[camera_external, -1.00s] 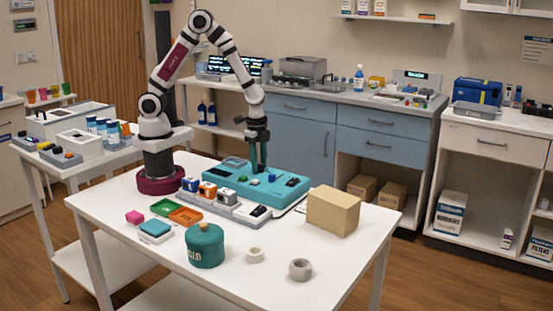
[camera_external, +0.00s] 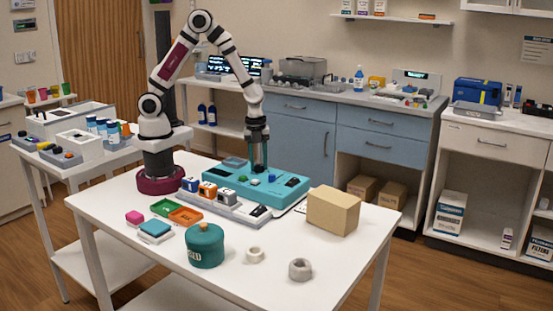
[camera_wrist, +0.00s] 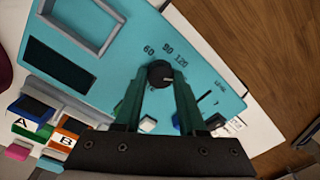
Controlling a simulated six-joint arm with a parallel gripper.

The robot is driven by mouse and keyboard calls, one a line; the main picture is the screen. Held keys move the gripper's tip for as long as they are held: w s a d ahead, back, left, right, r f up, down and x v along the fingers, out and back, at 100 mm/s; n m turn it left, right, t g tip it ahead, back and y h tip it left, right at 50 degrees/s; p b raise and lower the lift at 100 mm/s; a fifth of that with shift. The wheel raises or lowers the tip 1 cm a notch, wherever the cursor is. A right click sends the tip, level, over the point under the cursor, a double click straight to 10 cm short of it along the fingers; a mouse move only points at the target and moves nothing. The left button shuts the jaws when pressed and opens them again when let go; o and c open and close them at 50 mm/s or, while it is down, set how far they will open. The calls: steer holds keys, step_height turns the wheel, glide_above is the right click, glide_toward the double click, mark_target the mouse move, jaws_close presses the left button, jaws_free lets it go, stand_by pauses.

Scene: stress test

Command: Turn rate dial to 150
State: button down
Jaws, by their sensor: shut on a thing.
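The teal panel (camera_external: 285,194) lies on the white table, and it fills much of the wrist view (camera_wrist: 100,75). Its rate dial (camera_wrist: 160,74) is a round black knob. The printed numbers 60, 90 and 120 show beyond it, and a mark for 150 cannot be made out. Where the dial points is too small to read. My gripper (camera_wrist: 159,82) points down at the panel with its green fingers on either side of the dial, shut on it.
Lettered blocks, an orange one (camera_external: 208,191) among them, stand in a grey rack beside the panel. A teal canister (camera_external: 205,246), two rings and a cardboard box (camera_external: 333,211) stand on the table.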

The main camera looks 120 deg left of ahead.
mark_target(256, 166)
steer(key=shift+m, duration=0.4)
steer(key=shift+c, duration=2.4)
jaws_free()
step_height(256, 166, up, 16)
steer(key=shift+s+d, duration=0.2)
steer(key=shift+s, duration=0.1)
steer(key=shift+f, duration=0.1)
